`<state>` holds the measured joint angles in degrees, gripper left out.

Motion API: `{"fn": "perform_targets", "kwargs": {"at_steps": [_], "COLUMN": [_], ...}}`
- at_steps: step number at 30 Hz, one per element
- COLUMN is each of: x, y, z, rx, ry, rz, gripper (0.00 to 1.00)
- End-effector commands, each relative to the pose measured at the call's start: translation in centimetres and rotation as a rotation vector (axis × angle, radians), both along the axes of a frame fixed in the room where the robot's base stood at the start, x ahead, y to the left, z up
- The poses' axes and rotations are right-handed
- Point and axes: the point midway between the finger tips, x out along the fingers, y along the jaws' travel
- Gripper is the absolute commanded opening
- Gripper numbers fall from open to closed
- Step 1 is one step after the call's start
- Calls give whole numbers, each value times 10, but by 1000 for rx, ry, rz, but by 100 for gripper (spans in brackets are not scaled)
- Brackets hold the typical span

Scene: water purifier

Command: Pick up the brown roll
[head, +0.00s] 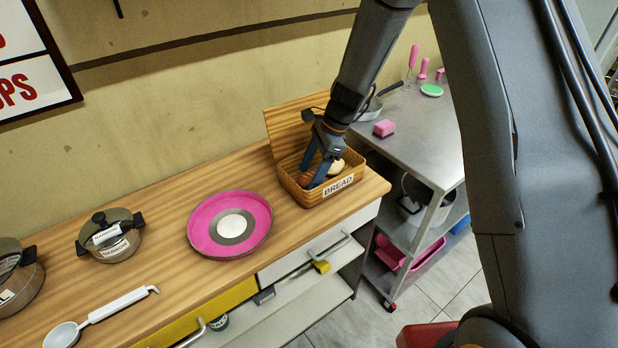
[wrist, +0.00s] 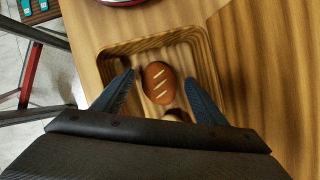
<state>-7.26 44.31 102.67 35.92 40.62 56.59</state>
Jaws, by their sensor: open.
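The brown roll (wrist: 159,83), with pale score marks on top, lies in the wooden bread box (wrist: 205,62) in the wrist view. In the head view my gripper (head: 318,176) reaches down into the bread box (head: 312,197), which has a BREAD label and a raised lid behind.
The box walls surround my fingers closely. A pink plate (head: 203,229) lies left of the box on the wooden counter (head: 170,262). Pots and a white ladle are farther left. A metal cart (head: 425,130) with a pink sponge (head: 384,128) stands to the right.

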Motion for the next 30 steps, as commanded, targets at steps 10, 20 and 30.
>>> {"fn": "perform_targets", "kwargs": {"at_steps": [10, 20, 30], "x": [-1, -1, 0], "y": [4, 4, 4], "z": [-10, -9, -5], "rx": [0, 0, 0], "ry": [0, 0, -1], "rz": [0, 0, 1], "gripper": [66, 23, 23]}}
